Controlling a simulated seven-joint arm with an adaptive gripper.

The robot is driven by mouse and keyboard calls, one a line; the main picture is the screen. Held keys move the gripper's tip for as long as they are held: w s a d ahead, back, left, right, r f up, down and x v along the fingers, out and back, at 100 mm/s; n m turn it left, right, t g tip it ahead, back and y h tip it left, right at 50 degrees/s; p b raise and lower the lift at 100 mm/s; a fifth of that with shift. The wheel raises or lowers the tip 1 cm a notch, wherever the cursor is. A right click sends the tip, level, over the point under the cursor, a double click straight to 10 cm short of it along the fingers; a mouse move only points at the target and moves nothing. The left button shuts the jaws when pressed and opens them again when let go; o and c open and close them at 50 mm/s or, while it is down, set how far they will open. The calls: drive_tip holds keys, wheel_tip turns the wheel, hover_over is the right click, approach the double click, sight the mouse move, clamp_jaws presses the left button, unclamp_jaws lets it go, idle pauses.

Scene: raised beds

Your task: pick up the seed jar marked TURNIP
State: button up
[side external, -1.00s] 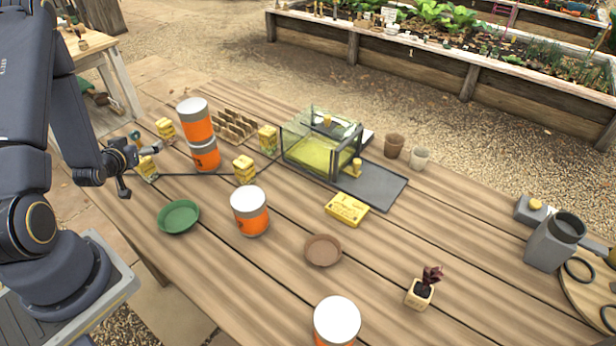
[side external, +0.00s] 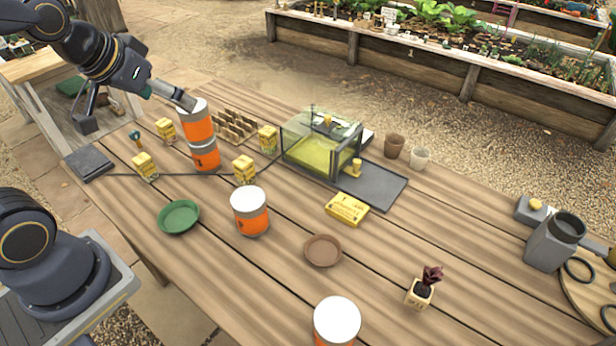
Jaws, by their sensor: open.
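Orange jars with white lids stand on the wooden table. One jar (side external: 198,124) is stacked on another jar (side external: 206,157) at the back left. A third jar (side external: 251,217) stands alone left of centre, and another jar (side external: 336,322) is cut off by the bottom edge. I cannot read TURNIP on any of them. My gripper (side external: 137,112) is open and empty at the upper left. One finger reaches to the upper left side of the top stacked jar; I cannot tell whether it touches. The other finger hangs further left, apart from the jars.
Small yellow boxes (side external: 244,170) stand around the stack. A seedling tray (side external: 236,128) and a glass-sided case (side external: 290,150) are behind it. A green saucer (side external: 178,217), brown saucer (side external: 323,251), yellow packet (side external: 346,209) and potted plant (side external: 420,293) lie nearer.

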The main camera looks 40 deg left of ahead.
drive_tip(key=s+d+r+m+g+h, duration=0.1)
drive_tip(key=s+d+m, duration=0.1)
drive_tip(key=s+d, duration=0.3)
drive_tip(key=s, duration=0.3)
drive_tip(key=shift+r+g, duration=0.15)
drive_tip(key=shift+g, duration=0.15)
drive_tip(key=shift+s, duration=0.1)
drive_tip(key=c, duration=0.5)
drive_tip(key=shift+c, duration=0.2)
